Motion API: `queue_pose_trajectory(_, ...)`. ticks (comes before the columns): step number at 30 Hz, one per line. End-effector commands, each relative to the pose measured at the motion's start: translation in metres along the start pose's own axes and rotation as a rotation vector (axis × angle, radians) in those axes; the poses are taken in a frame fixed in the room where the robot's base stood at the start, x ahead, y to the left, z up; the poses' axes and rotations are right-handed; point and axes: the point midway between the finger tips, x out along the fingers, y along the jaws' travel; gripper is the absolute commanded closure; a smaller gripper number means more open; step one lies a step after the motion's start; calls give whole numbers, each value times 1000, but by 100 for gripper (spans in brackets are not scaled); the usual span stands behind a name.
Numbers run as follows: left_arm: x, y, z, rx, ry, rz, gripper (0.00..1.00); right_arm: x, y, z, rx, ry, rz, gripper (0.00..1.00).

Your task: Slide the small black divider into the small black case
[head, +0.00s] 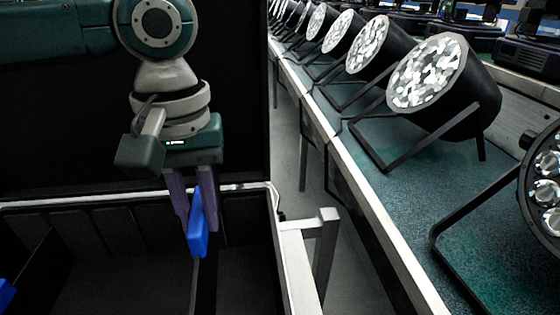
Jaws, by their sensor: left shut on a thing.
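The small black case (283,268) stands open at the lower left, with its dark lid raised behind and a pale metal rim. My left gripper (196,222) points down over the case. Its purple fingers are shut on a blue tab at the top of a thin black divider (204,290). The divider is seen nearly edge-on and runs down inside the case, upright as far as I can tell. Its lower edge is out of frame, and dark against dark, so whether it sits in a slot cannot be told. My right gripper is not in view.
Another thin dark panel (45,255) stands in the case at left, with a blue piece (5,293) at the picture's edge. A long bench (385,215) at right carries several par cans (440,85). A pale metal post (328,250) stands beside the case. A floor gap separates case and bench.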

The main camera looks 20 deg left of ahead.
Motion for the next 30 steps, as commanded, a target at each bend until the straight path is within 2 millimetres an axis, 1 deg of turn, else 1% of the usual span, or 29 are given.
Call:
queue_pose_trajectory(1,6,0,0,0,1,1,100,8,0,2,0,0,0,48)
queue_pose_trajectory(13,24,0,0,2,1,1,100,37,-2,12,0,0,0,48)
queue_pose_trajectory(17,31,0,0,1,0,0,100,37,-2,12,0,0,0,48)
queue_pose_trajectory(30,66,0,1,1,-2,1,100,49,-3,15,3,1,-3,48)
